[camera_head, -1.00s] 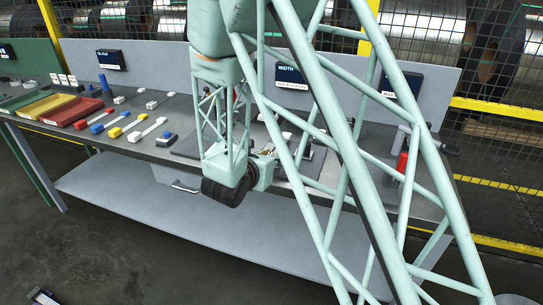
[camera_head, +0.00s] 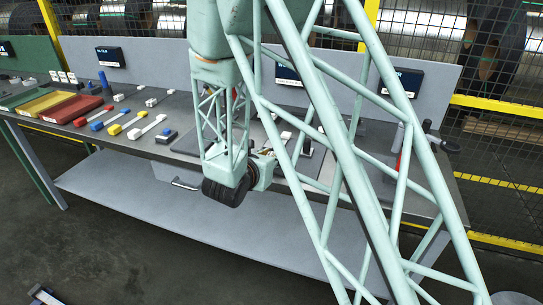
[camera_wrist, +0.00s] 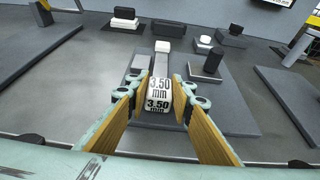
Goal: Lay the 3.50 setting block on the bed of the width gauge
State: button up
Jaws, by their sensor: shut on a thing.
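The 3.50 setting block (camera_wrist: 158,92) shows in the wrist view as a white piece marked "3.50 mm" on two faces. It sits between the two yellow-padded fingers of my gripper (camera_wrist: 160,86), which is shut on it. A pale bar with a white end (camera_wrist: 162,47) lies in line behind it; I cannot tell whether it is part of the block. The width gauge (camera_wrist: 232,120) shows as a dark grey plate under and beyond the block, with a black knob (camera_wrist: 212,62) on a grey piece at right. Any gap beneath the block is unclear. In the head view my arm hides the fingertips.
The bench (camera_head: 90,143) holds red (camera_head: 93,117), blue (camera_head: 108,120), yellow (camera_head: 127,124) and white (camera_head: 149,129) pieces left of my arm. Coloured trays (camera_head: 75,110) stand farther left. In the wrist view, small black-and-white items (camera_wrist: 124,18) stand behind the gauge.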

jog(key=shift+f, duration=0.2)
jog(key=o, duration=0.9)
jog(key=shift+o, duration=0.2)
jog(key=shift+s, duration=0.15)
jog(key=v, duration=1.1)
jog(key=shift+s+r, duration=0.25)
jog(key=shift+a, duration=0.15)
